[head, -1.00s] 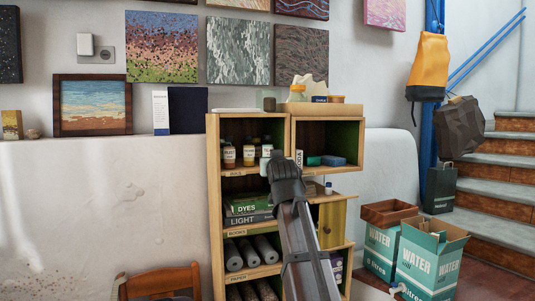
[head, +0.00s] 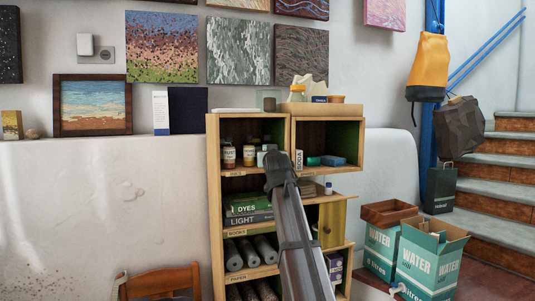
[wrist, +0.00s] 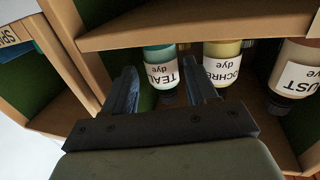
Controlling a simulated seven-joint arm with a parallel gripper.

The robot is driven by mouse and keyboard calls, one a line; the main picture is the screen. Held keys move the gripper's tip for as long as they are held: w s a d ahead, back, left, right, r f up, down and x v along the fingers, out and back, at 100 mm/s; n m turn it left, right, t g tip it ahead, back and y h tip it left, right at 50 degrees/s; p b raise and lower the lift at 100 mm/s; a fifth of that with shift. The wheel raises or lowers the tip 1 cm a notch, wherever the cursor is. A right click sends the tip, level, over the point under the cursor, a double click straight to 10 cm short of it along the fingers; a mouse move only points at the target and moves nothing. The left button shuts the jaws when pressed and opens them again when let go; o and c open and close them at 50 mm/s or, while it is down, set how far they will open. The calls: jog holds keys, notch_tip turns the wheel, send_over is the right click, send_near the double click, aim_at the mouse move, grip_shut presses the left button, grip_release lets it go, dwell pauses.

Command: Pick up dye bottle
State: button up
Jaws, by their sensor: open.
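Several dye bottles stand in the upper left compartment of the shelf. In the wrist view, which is upside down, a teal dye bottle (wrist: 159,62) shows between the fingers of my gripper (wrist: 160,76). The fingers are apart, and I cannot tell how far beyond the tips the bottle is. An ochre dye bottle (wrist: 221,62) is just right of the right finger, and a rust dye bottle (wrist: 297,72) is farther right. In the head view the rust bottle (head: 229,156) and ochre bottle (head: 248,156) show; my arm hides the fingers and most of the teal bottle.
A shelf board (wrist: 200,28) runs close to the bottles. Books (head: 247,210) lie below. Water boxes (head: 415,265) stand at the right.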

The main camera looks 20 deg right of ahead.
jog(key=x, duration=0.4)
jog(key=shift+w+r, duration=0.1)
jog(key=shift+w, duration=0.2)
jog(key=c, duration=0.8)
jog(key=shift+r, duration=0.1)
